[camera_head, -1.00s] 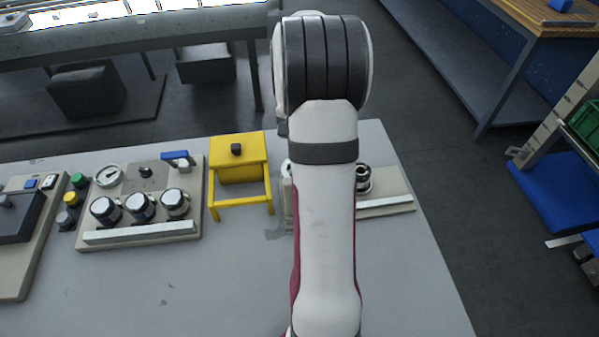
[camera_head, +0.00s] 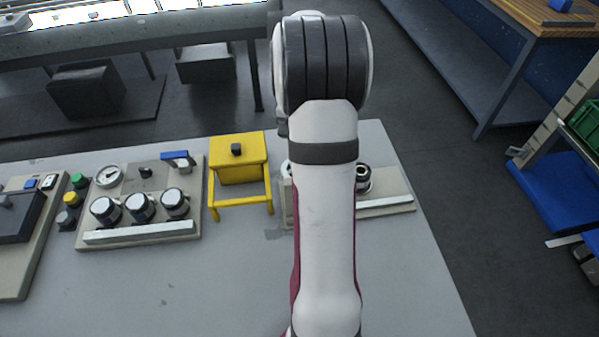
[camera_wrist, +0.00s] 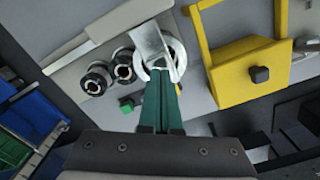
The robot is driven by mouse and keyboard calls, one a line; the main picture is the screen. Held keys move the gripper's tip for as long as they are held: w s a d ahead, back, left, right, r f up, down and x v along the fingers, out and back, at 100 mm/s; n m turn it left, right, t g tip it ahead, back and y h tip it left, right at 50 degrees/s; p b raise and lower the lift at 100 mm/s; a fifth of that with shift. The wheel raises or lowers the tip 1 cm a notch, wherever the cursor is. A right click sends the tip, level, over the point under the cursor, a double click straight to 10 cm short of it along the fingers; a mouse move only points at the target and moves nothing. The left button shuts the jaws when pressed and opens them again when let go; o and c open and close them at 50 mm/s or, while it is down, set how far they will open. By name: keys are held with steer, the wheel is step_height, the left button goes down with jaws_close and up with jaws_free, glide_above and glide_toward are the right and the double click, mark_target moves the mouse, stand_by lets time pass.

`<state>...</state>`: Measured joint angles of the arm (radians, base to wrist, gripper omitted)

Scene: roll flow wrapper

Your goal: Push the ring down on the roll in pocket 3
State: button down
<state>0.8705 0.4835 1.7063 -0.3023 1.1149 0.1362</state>
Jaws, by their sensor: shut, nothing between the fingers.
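In the wrist view, two dark rolls with pale tops, one at the left (camera_wrist: 95,78) and one beside it (camera_wrist: 122,66), stand in a row on a beige board (camera_wrist: 70,78). At the end of the row nearest the yellow stand is a pale metallic ring (camera_wrist: 180,58), with a light plate (camera_wrist: 147,38) by it. My gripper (camera_wrist: 160,73) has its green fingers shut and empty. Its tips overlap the near side of the ring; I cannot tell whether they touch. The fingers hide what is beneath them. In the head view my arm hides the gripper and most of the board; one roll (camera_head: 363,178) shows.
The yellow stand (camera_head: 238,158) is close beside the board, also in the wrist view (camera_wrist: 245,70). A pale bar (camera_head: 385,201) runs along the board's front. A green button (camera_wrist: 126,104) is near the fingers. A second board (camera_head: 190,228) with several rolls stands left.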

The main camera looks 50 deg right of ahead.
steer(key=shift+f, duration=0.1)
steer(key=shift+f, duration=2.1)
steer(key=shift+r, duration=4.3)
